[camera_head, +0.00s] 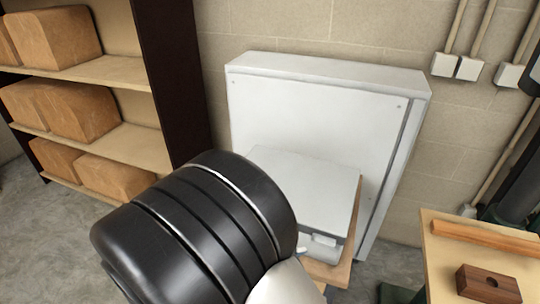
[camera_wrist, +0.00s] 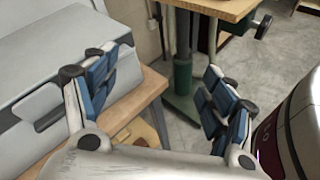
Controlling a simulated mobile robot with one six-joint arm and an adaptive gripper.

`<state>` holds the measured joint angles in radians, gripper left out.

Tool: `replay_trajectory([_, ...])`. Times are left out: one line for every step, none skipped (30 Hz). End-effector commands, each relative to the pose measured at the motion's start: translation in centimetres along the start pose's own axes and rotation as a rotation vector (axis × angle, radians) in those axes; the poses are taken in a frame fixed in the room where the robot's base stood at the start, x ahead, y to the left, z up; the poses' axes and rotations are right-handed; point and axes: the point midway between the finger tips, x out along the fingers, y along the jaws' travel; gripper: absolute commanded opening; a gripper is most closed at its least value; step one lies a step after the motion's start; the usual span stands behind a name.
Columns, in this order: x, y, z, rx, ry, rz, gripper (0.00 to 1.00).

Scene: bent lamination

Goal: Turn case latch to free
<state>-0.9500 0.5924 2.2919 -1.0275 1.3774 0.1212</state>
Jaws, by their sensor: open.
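The pale grey case (camera_head: 310,185) sits on a wooden stand (camera_head: 335,270) in front of a large light-coloured cabinet. A small light latch-like part (camera_head: 323,240) shows on the case's front. In the wrist view the case (camera_wrist: 60,50) fills the upper left, with a grey raised plate (camera_wrist: 40,108), perhaps the latch, on its front. My gripper (camera_wrist: 158,82) is open with its blue-padded fingers wide apart and nothing between them. Its left finger appears beside the right end of the case in this view; I cannot tell whether they touch. In the head view my black arm hides most of my gripper.
The cabinet (camera_head: 310,108) stands against the block wall. A shelf (camera_head: 100,72) with several brown blocks is at the left. A wooden table (camera_head: 450,262) with a brown block (camera_head: 488,284) is at the right. Concrete floor shows between the stand and table.

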Motion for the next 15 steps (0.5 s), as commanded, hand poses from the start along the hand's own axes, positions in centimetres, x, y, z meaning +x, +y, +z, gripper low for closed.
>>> replay_trajectory([-1.3, 0.7, -1.7, -0.088, -0.037, 0.112, 0.77])
replay_trajectory([-2.0, 1.2, -2.8, -0.131, -0.055, 0.177, 0.77])
replay_trajectory([-2.9, 1.6, -4.1, -0.183, -0.079, 0.261, 0.77])
replay_trajectory([-3.6, 1.9, -5.1, -0.221, -0.094, 0.321, 0.77])
replay_trajectory([-4.4, 2.1, -6.1, -0.254, -0.109, 0.38, 0.77])
replay_trajectory([-5.3, 2.3, -7.3, -0.295, -0.124, 0.452, 0.77])
replay_trajectory([-6.0, 2.3, -8.2, -0.322, -0.136, 0.502, 0.77])
replay_trajectory([-6.6, 2.3, -9.0, -0.346, -0.145, 0.547, 0.77])
replay_trajectory([-7.3, 2.2, -10.0, -0.374, -0.155, 0.601, 0.77])
replay_trajectory([-7.7, 2.2, -10.6, -0.391, -0.161, 0.635, 0.77])
replay_trajectory([-8.1, 2.1, -11.1, -0.406, -0.167, 0.665, 0.77])
replay_trajectory([-8.5, 2.0, -11.8, -0.422, -0.172, 0.697, 0.77])
replay_trajectory([-8.8, 2.0, -12.1, -0.431, -0.175, 0.716, 0.77])
replay_trajectory([-9.0, 1.9, -12.4, -0.439, -0.177, 0.731, 0.77])
replay_trajectory([-9.1, 1.9, -12.6, -0.445, -0.18, 0.744, 0.77])
